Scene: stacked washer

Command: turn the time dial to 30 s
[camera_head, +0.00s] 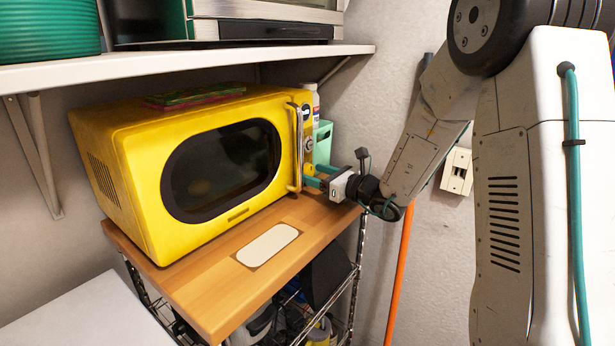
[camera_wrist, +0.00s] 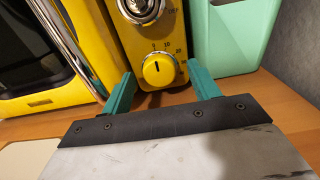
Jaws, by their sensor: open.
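The yellow microwave (camera_head: 135,170) stands on a wooden shelf top, its door shut behind a long metal handle (camera_head: 299,150). In the wrist view, the time dial (camera_wrist: 158,70) is a round yellow knob low on the control panel, with a dark pointer mark near the top and small numbers around it. Another knob (camera_wrist: 140,8) sits above it, partly cut off. My gripper (camera_wrist: 163,85) is open, its two green fingers on either side of the dial and slightly below and in front of it. No contact with the dial is visible. In the head view, my gripper (camera_head: 316,178) is beside the panel.
A mint-green container (camera_wrist: 228,35) stands close to the right of the panel. A white-topped bottle (camera_head: 312,100) is behind it. A pale mat (camera_head: 268,245) lies on the wooden top (camera_head: 215,285). A white shelf (camera_head: 190,57) hangs above the microwave.

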